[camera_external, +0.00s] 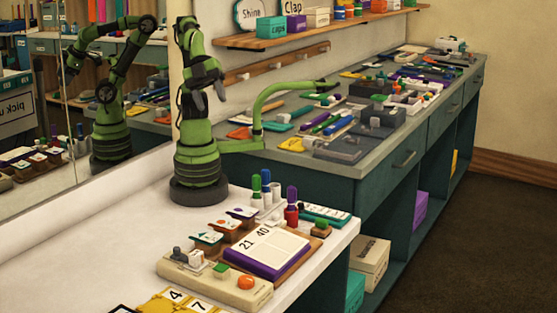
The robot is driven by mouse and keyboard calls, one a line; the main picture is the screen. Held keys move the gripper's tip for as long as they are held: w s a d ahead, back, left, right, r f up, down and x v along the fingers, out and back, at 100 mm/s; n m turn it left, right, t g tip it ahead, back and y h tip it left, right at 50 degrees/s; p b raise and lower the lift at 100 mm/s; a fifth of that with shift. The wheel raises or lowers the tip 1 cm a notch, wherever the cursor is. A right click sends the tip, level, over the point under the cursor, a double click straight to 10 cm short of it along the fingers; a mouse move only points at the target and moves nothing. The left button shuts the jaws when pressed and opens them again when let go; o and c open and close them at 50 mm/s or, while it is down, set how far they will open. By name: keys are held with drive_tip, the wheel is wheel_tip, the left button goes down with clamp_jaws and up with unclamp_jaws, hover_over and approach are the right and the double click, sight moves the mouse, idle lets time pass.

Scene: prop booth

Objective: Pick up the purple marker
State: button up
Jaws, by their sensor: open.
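A purple marker (320,121) seems to lie flat on the grey counter, beside green and blue markers. On the white table, an upright purple marker top (291,193) shows above a red body or cup (291,214); I cannot tell which. Upright green (256,185) and blue (266,178) markers stand just left of it, in white holders. My gripper (209,96) hangs fingers-down, high above the white table, left of and above these upright markers. Its grey fingers are apart and nothing shows between them.
A purple-edged calendar (239,259) on a wooden stand and a beige tray (222,284) crowd the table's front. A green curved fixture (262,103) rises near the grey counter (350,170). A mirror (40,120) lines the left wall. The white table's left part is clear.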

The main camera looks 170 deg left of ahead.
drive_tip(key=w+a+m+g, duration=0.1)
drive_tip(key=w+a+g, duration=0.1)
drive_tip(key=w+a, duration=0.25)
drive_tip(key=m+g+h, duration=0.2)
drive_tip(key=m+g, duration=0.2)
drive_tip(key=g, duration=0.1)
hover_over(292, 188)
wheel_tip(292, 188, down, 15)
drive_tip(key=shift+s+r, duration=0.1)
wheel_tip(292, 188, down, 5)
drive_tip(key=shift+r, duration=0.2)
drive_tip(key=shift+f, duration=2.8)
drive_tip(key=shift+c, duration=0.4)
clamp_jaws()
